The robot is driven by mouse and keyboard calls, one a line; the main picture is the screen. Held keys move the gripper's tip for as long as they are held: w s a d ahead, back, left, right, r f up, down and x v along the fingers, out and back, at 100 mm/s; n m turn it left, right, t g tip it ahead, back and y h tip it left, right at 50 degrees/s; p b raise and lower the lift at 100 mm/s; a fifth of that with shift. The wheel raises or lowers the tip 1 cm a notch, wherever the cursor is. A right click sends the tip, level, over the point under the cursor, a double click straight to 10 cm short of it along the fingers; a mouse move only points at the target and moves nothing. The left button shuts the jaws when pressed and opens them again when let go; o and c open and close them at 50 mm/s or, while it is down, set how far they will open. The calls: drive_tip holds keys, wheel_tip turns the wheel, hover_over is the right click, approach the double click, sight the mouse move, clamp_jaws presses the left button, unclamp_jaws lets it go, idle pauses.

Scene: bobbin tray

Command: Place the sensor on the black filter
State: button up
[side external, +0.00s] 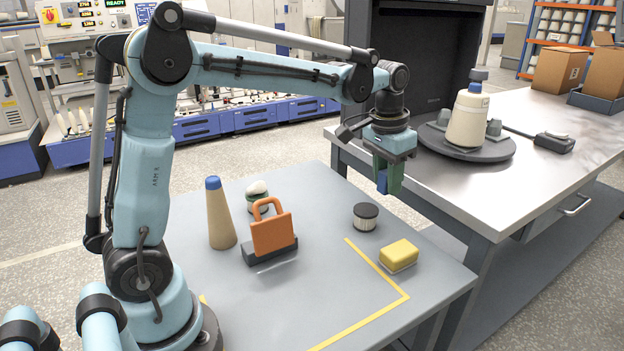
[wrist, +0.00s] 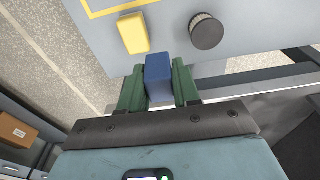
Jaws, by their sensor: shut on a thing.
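The sensor, a small blue block (wrist: 159,72), is between the green fingers of my gripper (side external: 389,187). My gripper is shut on it and holds it in the air; in the side view only a sliver of the sensor (side external: 381,182) shows beside the fingers. The black filter (side external: 366,212) is a short round canister with a dark top and a pale ribbed side, upright on the grey table. In the side view it is below and a little left of the held sensor. In the wrist view the filter (wrist: 207,33) is beyond the fingertips to the right, apart from the sensor.
A yellow block (side external: 398,254) lies right of the filter. An orange handled piece on a dark base (side external: 272,234), a tan cone (side external: 220,215) and a white-topped jar (side external: 257,190) stand to the left. A metal bench (side external: 560,135) borders the table.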

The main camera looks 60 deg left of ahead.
drive_tip(key=d, duration=0.2)
hover_over(368, 209)
drive_tip(key=f, duration=0.6)
drive_tip(key=shift+s+a+f, duration=0.1)
drive_tip(key=shift+s+f, duration=0.1)
drive_tip(key=shift+f, duration=2.05)
drive_tip(key=shift+f, duration=0.15)
drive_tip(key=o, duration=1)
drive_tip(key=shift+o, duration=0.2)
